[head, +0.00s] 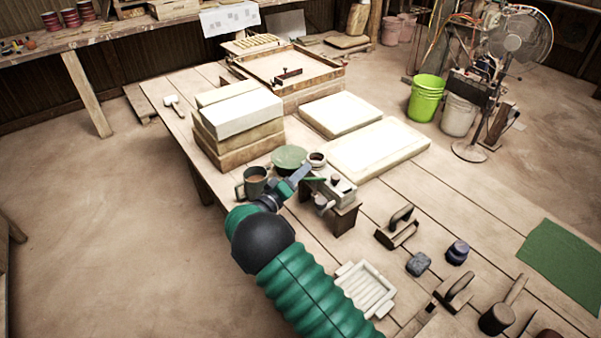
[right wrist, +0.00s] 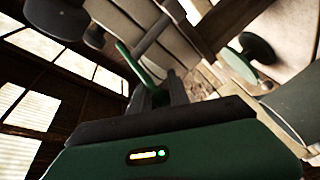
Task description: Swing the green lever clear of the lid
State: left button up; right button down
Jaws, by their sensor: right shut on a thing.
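The small tile press (head: 338,192), a pale block with dark knobs on a dark wooden base, stands on the table just right of my right gripper. The green lever (head: 314,179) shows as a thin green strip between the gripper and the press. My right gripper (head: 301,174) is shut on the lever. In the right wrist view the green lever (right wrist: 129,62) sticks up at a slant from between the fingers (right wrist: 163,95). I cannot tell how far the lever lies over the lid. My left gripper is in neither view.
A brown-filled mug (head: 254,181), a round green dish (head: 289,157) and a small dark cup (head: 317,159) stand close to my right gripper. Stacked pale slabs (head: 236,118) lie behind. A slatted white tray (head: 362,290) lies beside my right arm. Hand tools (head: 402,222) lie right of the press.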

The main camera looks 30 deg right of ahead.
jog(key=shift+a+f, duration=0.2)
jog(key=shift+f, duration=0.2)
jog(key=c, duration=1.6)
grip_release()
jog(key=shift+o, duration=1.3)
jog(key=shift+w, duration=0.1)
jog(key=shift+o, duration=0.2)
jog(key=shift+w, duration=0.1)
jog(key=shift+r, duration=0.1)
jog(key=v, duration=1.6)
jog(key=shift+a+p, duration=0.4)
